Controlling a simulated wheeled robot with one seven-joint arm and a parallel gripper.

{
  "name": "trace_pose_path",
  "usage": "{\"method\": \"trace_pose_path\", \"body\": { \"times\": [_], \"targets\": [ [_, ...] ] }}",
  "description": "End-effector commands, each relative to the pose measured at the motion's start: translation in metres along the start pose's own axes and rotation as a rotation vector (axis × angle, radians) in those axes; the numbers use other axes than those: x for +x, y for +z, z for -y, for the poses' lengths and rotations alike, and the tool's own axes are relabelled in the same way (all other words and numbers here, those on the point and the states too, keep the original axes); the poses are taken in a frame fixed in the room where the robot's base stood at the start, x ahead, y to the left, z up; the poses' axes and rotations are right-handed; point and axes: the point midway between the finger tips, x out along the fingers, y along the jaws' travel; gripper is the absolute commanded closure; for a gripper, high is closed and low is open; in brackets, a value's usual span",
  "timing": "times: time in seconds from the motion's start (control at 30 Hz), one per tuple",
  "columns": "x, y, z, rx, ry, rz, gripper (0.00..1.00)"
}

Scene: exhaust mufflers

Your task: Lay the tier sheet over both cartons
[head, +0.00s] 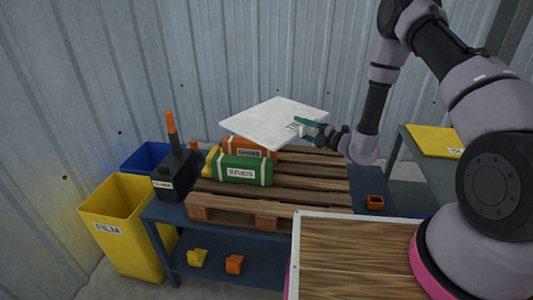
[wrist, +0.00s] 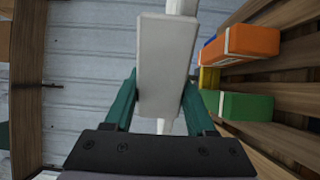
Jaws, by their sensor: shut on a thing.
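The white tier sheet (head: 268,120) is in the air above the pallet in the head view, hiding part of the orange carton (head: 249,148). The green carton (head: 243,170), marked STUDS, lies in front of the orange one. My gripper (head: 306,125), with teal fingers, is shut on the sheet at its right side. In the wrist view the fingers (wrist: 160,92) clasp a white block (wrist: 165,65) of the sheet. The orange carton (wrist: 252,40) and green carton (wrist: 246,106) show to the right there, with a gap between them and the sheet.
The wooden pallet (head: 310,186) rests on a blue bench (head: 160,211). A dark tool with an orange handle (head: 171,124) stands left of the cartons, near a yellow FILM bin (head: 120,225). The pallet's right part is clear.

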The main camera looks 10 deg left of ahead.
Motion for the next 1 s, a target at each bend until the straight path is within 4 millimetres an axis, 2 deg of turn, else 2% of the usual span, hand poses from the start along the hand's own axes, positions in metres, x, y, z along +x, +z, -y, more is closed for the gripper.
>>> {"method": "trace_pose_path", "body": {
  "times": [0.03, 0.1, 0.2, 0.43, 0.67, 0.9, 1.0],
  "targets": [
    [0.006, -0.013, 0.004, -0.003, -0.004, -0.053, 1.00],
    [0.010, -0.026, 0.008, -0.006, -0.008, -0.107, 1.00],
    [0.012, -0.036, 0.019, -0.007, -0.013, -0.147, 1.00],
    [0.012, -0.036, 0.060, -0.007, -0.014, -0.152, 1.00],
    [0.012, -0.036, 0.079, -0.009, -0.013, -0.152, 1.00],
    [0.011, -0.036, 0.111, -0.008, -0.013, -0.152, 1.00],
    [0.011, -0.035, 0.112, -0.009, -0.012, -0.151, 1.00]
  ]
}}
